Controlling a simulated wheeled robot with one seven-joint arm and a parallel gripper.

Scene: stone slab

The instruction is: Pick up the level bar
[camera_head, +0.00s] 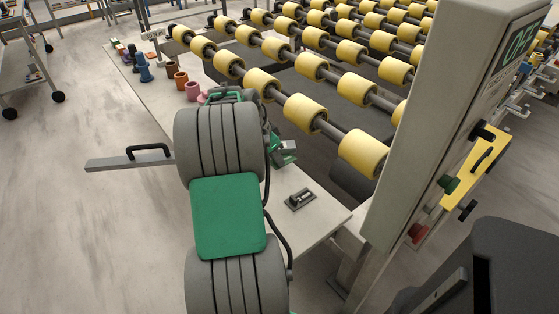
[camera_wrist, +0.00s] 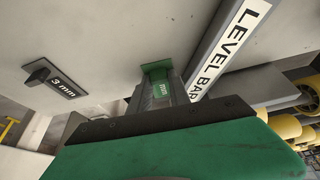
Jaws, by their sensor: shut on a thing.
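The level bar (camera_head: 110,164) is a long grey bar with a black handle. In the head view its left part juts out past my arm and over the slab's left edge; my arm hides the rest. In the wrist view its grey side with a white "LEVEL BAR" label (camera_wrist: 232,42) runs close beside my gripper (camera_wrist: 162,80). A green-and-grey part of my gripper (camera_head: 284,151) shows just right of my arm in the head view. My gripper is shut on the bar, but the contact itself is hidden.
A small "3 mm" plate (camera_head: 300,199) lies on the pale slab (camera_head: 322,212). Yellow rollers (camera_head: 305,114) stand close behind and right, with a grey post (camera_head: 425,130) at the right. Several coloured pieces (camera_head: 145,72) sit at the slab's far end.

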